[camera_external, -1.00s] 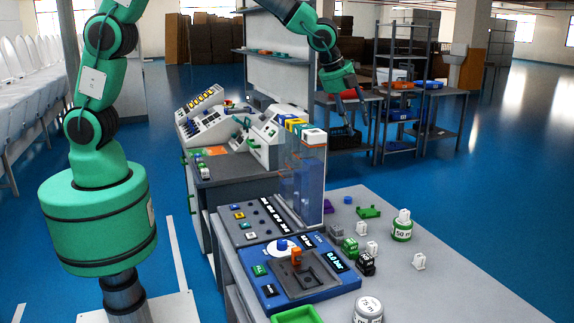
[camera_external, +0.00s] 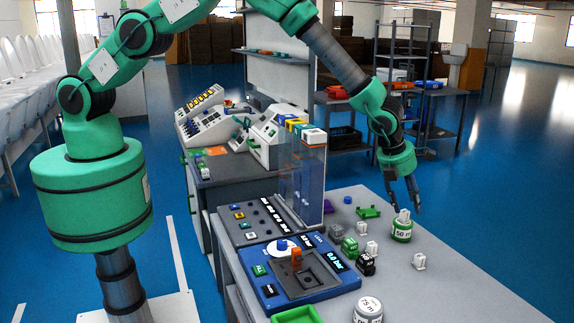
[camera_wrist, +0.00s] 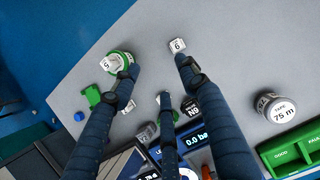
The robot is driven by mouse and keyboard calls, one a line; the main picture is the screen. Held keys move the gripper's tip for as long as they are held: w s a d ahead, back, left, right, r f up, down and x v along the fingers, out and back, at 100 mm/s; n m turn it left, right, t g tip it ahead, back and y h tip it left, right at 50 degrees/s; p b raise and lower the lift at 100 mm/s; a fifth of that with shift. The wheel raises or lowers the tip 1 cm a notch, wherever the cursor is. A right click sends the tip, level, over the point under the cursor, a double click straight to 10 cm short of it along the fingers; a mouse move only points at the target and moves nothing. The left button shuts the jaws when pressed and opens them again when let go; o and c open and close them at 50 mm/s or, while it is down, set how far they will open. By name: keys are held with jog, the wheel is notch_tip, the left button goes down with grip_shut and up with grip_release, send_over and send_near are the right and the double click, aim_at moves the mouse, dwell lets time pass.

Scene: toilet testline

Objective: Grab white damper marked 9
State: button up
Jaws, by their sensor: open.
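My gripper (camera_external: 404,204) is open and empty, fingers pointing down above the far right part of the table. In the wrist view its fingers (camera_wrist: 160,76) are spread over bare table. A small white damper (camera_wrist: 177,44), whose digit reads as 6 or 9, lies just beyond the right fingertip; it appears to be the rightmost white damper (camera_external: 418,261) outside. Another white damper (camera_wrist: 108,63), apparently marked 5, is at the green tape roll (camera_wrist: 126,58) by the left finger. Further white dampers (camera_external: 372,248) (camera_external: 362,228) stand near the blocks; their marks are unreadable.
A black block (camera_external: 367,264), green block (camera_external: 349,247) and grey block (camera_external: 336,231) stand close together. A 75 m tape roll (camera_external: 368,310) is at the front. The blue press device (camera_external: 300,281) is at left. The table's right side is clear.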

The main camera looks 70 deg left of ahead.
jog(key=d+f, duration=0.1)
jog(key=d+f+m, duration=0.1)
jog(key=f, duration=0.1)
jog(key=d+f+m+p, duration=0.1)
jog(key=shift+s+d+f, duration=0.2)
jog(key=shift+s+f, duration=0.05)
jog(key=shift+f, duration=0.1)
jog(key=shift+f, duration=0.1)
send_over(420, 256)
jog(key=s, duration=0.2)
notch_tip(420, 256, down, 8)
jog(key=shift+a+r+p, duration=0.2)
jog(key=shift+a+p, duration=0.05)
jog(key=shift+p, duration=0.2)
jog(key=shift+s+f, duration=0.1)
jog(key=shift+f, duration=0.05)
jog(key=shift+p+x, duration=0.65)
jog(key=shift+x, duration=1.8)
jog(key=c, duration=1.1)
